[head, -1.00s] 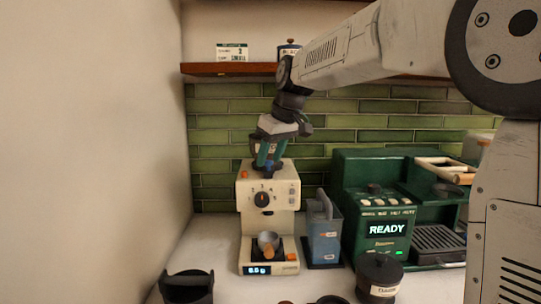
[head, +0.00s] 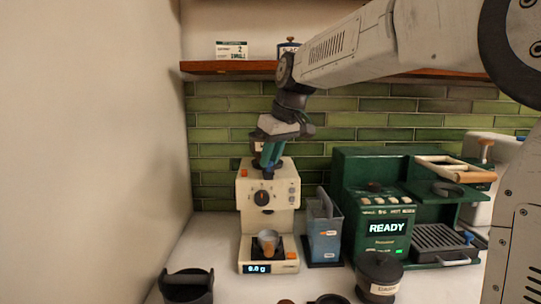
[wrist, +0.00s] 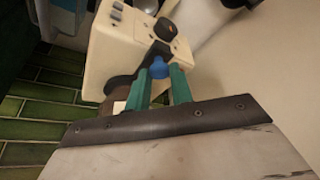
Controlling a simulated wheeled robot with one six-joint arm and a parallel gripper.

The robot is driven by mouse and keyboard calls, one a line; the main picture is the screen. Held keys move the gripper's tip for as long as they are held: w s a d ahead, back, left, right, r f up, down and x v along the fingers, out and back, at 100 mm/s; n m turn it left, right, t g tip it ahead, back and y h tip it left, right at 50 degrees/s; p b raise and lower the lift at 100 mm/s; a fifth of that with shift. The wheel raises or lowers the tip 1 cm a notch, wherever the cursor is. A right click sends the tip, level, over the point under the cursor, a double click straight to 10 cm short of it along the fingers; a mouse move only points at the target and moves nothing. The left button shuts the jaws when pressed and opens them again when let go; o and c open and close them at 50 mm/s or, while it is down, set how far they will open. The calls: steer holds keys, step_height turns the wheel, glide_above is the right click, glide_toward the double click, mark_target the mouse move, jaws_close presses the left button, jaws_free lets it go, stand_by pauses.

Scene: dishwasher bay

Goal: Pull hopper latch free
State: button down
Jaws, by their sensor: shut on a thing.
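A cream grinder (head: 250,190) with a dark dial stands against the green tiles; it also shows in the wrist view (wrist: 115,55). My gripper (head: 270,165) is at the grinder's top. In the wrist view, my gripper's green fingers (wrist: 163,80) are shut on the blue hopper latch (wrist: 158,68), which sits between their tips at the grinder's top edge. A dark brownish hopper (wrist: 119,89) shows beside the fingers. In the head view my gripper largely hides the latch and hopper. I cannot tell whether the latch has come out of its seat.
A small cup (head: 268,240) stands on the grinder's lit scale. A blue-grey container (head: 324,235) stands close on the right, then a green coffee machine (head: 372,200) reading READY. A dark lidded jar (head: 379,275) is in front. A wooden shelf (head: 225,68) runs above; a wall is left.

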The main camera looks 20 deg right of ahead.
steer(key=c, duration=1.2)
jaws_free()
steer(key=shift+s, duration=0.15)
steer(key=v, duration=0.7)
steer(key=shift+r, duration=0.35)
steer(key=shift+s, duration=0.1)
